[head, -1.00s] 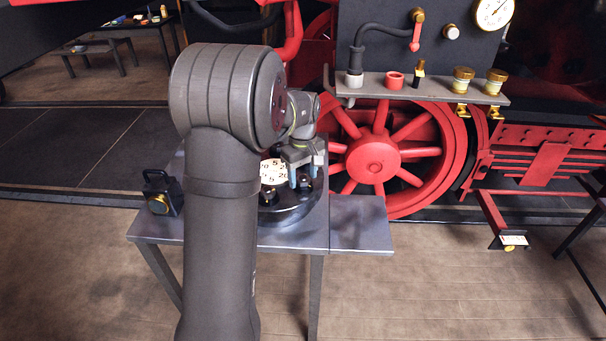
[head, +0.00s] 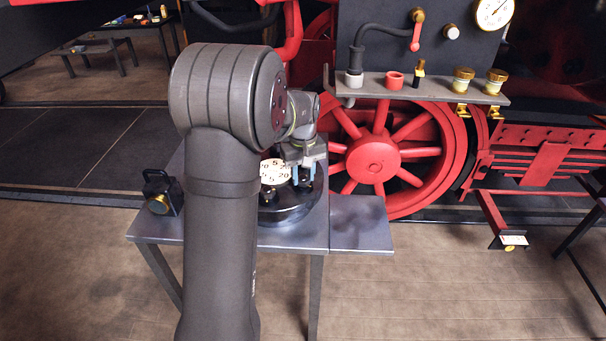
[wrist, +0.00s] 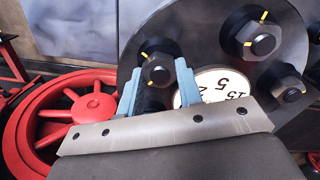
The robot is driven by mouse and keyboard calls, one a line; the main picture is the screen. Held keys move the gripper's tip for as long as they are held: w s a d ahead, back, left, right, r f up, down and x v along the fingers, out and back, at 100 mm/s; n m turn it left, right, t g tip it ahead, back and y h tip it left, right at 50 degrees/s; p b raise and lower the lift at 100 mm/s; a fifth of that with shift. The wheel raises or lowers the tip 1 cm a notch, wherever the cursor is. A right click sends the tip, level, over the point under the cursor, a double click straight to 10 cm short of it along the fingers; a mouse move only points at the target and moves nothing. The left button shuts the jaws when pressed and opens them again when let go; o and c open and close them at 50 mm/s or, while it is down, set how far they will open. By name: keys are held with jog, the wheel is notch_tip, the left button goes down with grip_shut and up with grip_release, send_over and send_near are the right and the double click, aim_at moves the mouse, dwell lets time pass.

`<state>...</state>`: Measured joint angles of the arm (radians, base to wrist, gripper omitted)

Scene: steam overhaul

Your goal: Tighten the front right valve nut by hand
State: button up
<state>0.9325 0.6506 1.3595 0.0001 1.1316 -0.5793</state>
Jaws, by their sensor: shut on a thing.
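A dark round valve cover (head: 290,215) lies on the grey bench and carries several dark hex nuts with yellow marks. A white dial with black numbers (head: 275,172) sits at its middle; it also shows in the wrist view (wrist: 222,84). My gripper (head: 304,174) is over the cover's right side. In the wrist view, its two blue fingers (wrist: 158,72) stand on either side of one nut (wrist: 157,66), shut on it. Other nuts (wrist: 262,42) and (wrist: 289,92) stand free to the right.
A black lamp-like block (head: 162,193) stands at the bench's left. The bench top (head: 358,225) is bare at the right. A red spoked wheel (head: 375,158) stands close behind. A shelf (head: 430,92) with fittings is above it. My arm hides the bench's middle.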

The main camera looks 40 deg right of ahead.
jog(key=m, duration=0.4)
jog(key=shift+m, duration=0.3)
jog(key=m, duration=0.3)
jog(key=shift+m, duration=0.4)
jog(key=m, duration=0.4)
jog(key=shift+r+m, duration=0.1)
jog(key=shift+m, duration=2.1)
jog(key=o, duration=1)
notch_tip(320, 180, up, 17)
jog(key=shift+r, duration=0.2)
